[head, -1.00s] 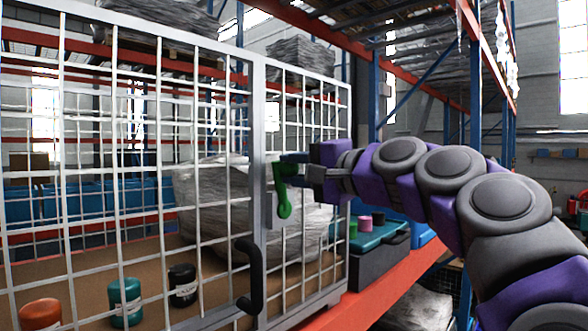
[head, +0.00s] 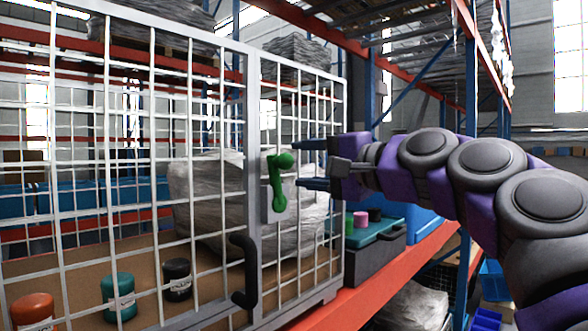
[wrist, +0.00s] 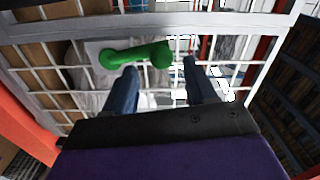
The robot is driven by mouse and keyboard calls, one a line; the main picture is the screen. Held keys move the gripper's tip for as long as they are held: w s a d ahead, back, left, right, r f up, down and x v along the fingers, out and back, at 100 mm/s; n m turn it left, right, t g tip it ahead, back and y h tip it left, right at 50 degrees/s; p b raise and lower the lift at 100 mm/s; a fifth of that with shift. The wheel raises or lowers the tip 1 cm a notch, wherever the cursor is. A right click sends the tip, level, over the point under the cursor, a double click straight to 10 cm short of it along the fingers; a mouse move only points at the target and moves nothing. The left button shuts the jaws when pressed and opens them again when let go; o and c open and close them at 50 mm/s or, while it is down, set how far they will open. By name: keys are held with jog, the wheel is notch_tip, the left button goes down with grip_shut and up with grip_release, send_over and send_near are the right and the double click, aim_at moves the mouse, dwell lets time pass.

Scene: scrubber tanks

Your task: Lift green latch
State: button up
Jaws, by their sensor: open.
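The green latch (head: 278,182) is mounted on a pale plate on the white mesh cage door's upright frame. It stands roughly upright, with a round knob at its upper end and a rounded lower end. My gripper (head: 302,165) is open and empty, just right of the latch, with its fingers pointing left toward it. In the wrist view the latch (wrist: 135,55) lies beyond the fingertips of my gripper (wrist: 160,67), mostly toward the left finger. A gap seems to separate the fingers from the latch, though its depth is hard to judge.
A black door handle (head: 243,270) sits below the latch. Behind the mesh stand an orange jar (head: 34,312), a teal jar (head: 118,297) and a black jar (head: 177,279). A grey case with a teal lid (head: 375,245) stands right of the cage on the orange shelf beam (head: 400,268).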

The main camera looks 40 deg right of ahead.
jog(key=s+d+b, duration=0.1)
jog(key=s+b, duration=0.1)
jog(key=s, duration=1.1)
jog(key=shift+s+d, duration=0.15)
jog(key=shift+s, duration=0.1)
jog(key=shift+w+f, duration=0.1)
jog(key=shift+f, duration=0.05)
